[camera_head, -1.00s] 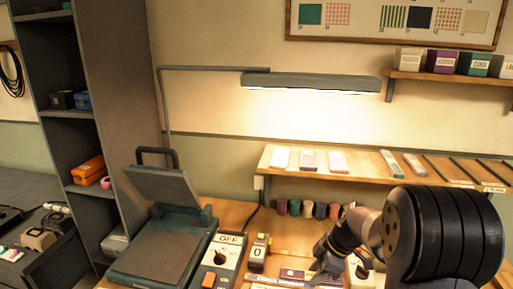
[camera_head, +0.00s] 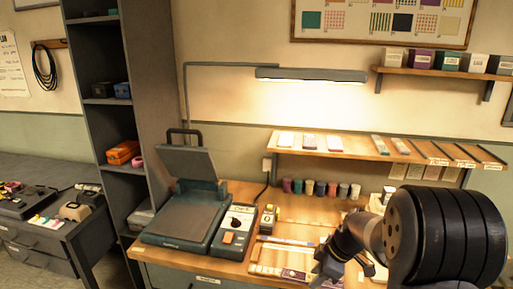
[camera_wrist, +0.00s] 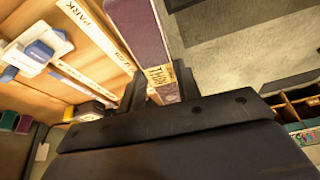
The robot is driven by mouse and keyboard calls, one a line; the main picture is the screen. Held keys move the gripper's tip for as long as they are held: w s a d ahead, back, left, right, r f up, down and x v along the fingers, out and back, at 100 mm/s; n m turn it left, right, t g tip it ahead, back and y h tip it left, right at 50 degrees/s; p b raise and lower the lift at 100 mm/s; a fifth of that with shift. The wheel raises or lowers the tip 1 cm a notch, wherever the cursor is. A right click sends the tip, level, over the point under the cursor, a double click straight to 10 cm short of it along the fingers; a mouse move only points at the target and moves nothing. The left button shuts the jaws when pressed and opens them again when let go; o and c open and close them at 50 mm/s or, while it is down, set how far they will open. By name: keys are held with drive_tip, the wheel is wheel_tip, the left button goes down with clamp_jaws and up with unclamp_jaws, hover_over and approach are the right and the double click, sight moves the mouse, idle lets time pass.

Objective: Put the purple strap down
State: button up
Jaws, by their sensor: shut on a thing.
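The purple strap (camera_wrist: 140,32) is a flat purple strip with a tan lettered end. In the wrist view it runs from the top edge down between the two dark fingers of my gripper (camera_wrist: 160,88), which is shut on its tan end. In the head view my gripper (camera_head: 322,268) is low over the front of the wooden bench, right of the switch box. A small purple patch (camera_head: 293,275) shows just left of it; I cannot tell there whether it is the held strap. Whether the strap touches the bench is unclear.
A press with a raised lid (camera_head: 187,163) and an OFF switch box (camera_head: 233,232) stand left on the bench. Several small coloured jars (camera_head: 320,188) line the back below a sloped shelf (camera_head: 350,147). In the wrist view a lettered wooden strip (camera_wrist: 97,35) lies beside the strap.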

drive_tip(key=shift+w+d+f+m, duration=0.1)
drive_tip(key=shift+w+f+m, duration=0.2)
drive_tip(key=shift+f+m, duration=0.2)
drive_tip(key=shift+s+f+m+t, duration=0.1)
drive_tip(key=shift+f+m+t, duration=0.3)
drive_tip(key=shift+m, duration=0.4)
drive_tip(key=f+m, duration=0.1)
drive_tip(key=m, duration=0.1)
drive_tip(key=f+m+t+h, duration=0.1)
drive_tip(key=m, duration=0.1)
drive_tip(key=shift+w+f+m+h, duration=0.1)
drive_tip(key=shift+w+m+h, duration=0.2)
drive_tip(key=shift+w, duration=0.05)
drive_tip(key=shift+w+a+f+m+t+h, duration=0.25)
drive_tip(key=shift+f+m+h, duration=0.15)
drive_tip(key=shift+m, duration=0.8)
drive_tip(key=shift+w+a+f+m+t+h, duration=0.25)
drive_tip(key=shift+m+h, duration=0.2)
drive_tip(key=shift+m, duration=0.75)
drive_tip(key=shift+w+a+f+m+t+h, duration=0.15)
drive_tip(key=shift+f+m+h, duration=0.3)
drive_tip(key=shift+m, duration=0.75)
